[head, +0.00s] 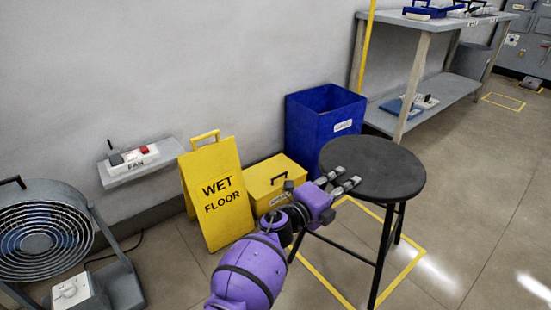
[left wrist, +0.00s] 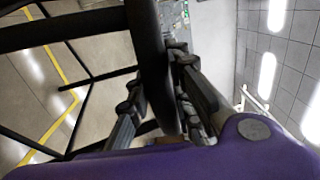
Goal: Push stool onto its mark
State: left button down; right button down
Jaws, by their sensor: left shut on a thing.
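The stool (head: 385,168) has a round black seat and thin black legs and stands upright on the floor. A yellow outlined mark (head: 413,266) lies on the floor beneath and around its legs. The front leg reaches near the mark's front edge, and the left leg comes down near its left side. I cannot tell exactly how all the feet sit against the lines. My left gripper (head: 347,181) is shut on the left edge of the seat. In the left wrist view the seat rim (left wrist: 148,40) runs between the fingers (left wrist: 160,105). My right gripper is not in view.
A blue bin (head: 318,125), a yellow box (head: 273,180) and a yellow wet floor sign (head: 217,195) stand along the wall, left of and behind the stool. A fan (head: 40,240) is at far left. A shelf unit (head: 440,92) stands behind. Floor at right is clear.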

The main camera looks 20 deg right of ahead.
pick_arm(q)
jog(key=shift+d+f, duration=0.15)
jog(key=shift+d, duration=0.5)
jog(key=shift+w+d, duration=0.5)
jog(key=shift+d, duration=0.7)
jog(key=c, duration=1.6)
grip_release()
jog(key=shift+d, duration=0.1)
jog(key=shift+c, duration=0.2)
jog(key=o, duration=1.1)
